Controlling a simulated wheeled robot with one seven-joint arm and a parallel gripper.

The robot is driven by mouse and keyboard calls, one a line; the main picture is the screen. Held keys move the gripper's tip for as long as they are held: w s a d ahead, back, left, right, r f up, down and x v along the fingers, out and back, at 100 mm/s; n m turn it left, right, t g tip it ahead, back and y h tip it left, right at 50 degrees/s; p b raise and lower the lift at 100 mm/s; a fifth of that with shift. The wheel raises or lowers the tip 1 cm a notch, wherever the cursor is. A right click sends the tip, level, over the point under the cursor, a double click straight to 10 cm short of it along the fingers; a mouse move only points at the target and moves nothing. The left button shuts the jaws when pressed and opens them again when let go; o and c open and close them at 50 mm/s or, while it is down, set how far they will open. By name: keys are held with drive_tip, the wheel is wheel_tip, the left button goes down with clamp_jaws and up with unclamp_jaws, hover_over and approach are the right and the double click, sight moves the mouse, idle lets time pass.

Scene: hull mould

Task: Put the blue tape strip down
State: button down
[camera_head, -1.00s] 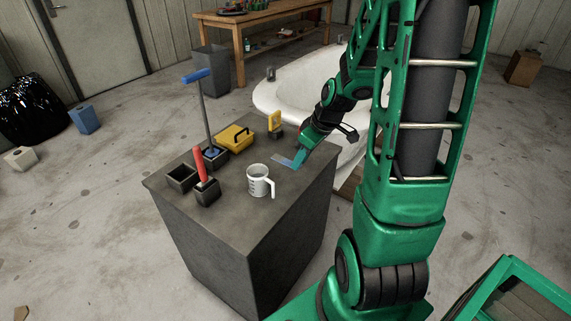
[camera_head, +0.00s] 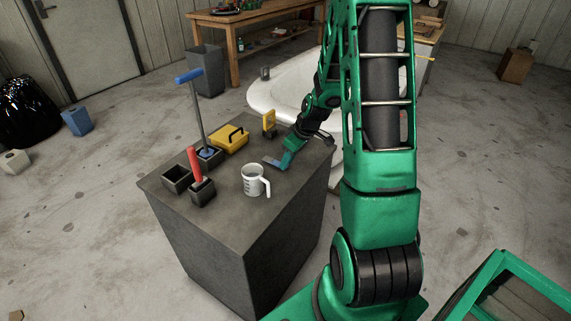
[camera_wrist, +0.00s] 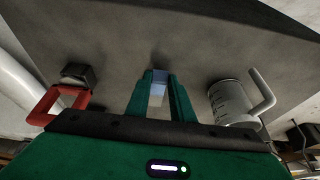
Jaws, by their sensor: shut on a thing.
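The blue tape strip (camera_wrist: 158,88) is a small pale-blue piece between the two green fingertips of my gripper (camera_wrist: 160,92) in the wrist view. My gripper is shut on it. In the head view my gripper (camera_head: 283,163) is at the right rear part of the dark grey block's top (camera_head: 225,215). The strip (camera_head: 271,162) shows there as a small blue patch at the fingertips, close above the top. I cannot tell whether it touches the surface.
A white measuring mug (camera_head: 254,181) stands left of my gripper. A yellow toolbox (camera_head: 230,139), a yellow-handled tool (camera_head: 268,122), a red-handled tool (camera_head: 195,164), a blue T-handled tool (camera_head: 196,105) and an open dark box (camera_head: 176,178) are also on the block. The block's front top is clear.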

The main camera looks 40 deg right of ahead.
drive_tip(key=shift+f, duration=0.55)
drive_tip(key=shift+f, duration=0.1)
drive_tip(key=c, duration=1.5)
unclamp_jaws()
drive_tip(key=shift+c, duration=0.2)
drive_tip(key=v, duration=1.1)
drive_tip(key=s+a+r+m+g, duration=0.2)
drive_tip(key=s+a+r+m, duration=0.2)
drive_tip(key=s, duration=0.9)
drive_tip(key=s+a+r+m+g+h, duration=0.1)
drive_tip(key=s+a+r+m, duration=0.3)
drive_tip(key=s, duration=1)
wheel_tip(320, 180, up, 3)
drive_tip(key=shift+s+a+r+m+g, duration=0.1)
drive_tip(key=shift+s+a+m+g, duration=0.15)
drive_tip(key=shift+m+g, duration=0.65)
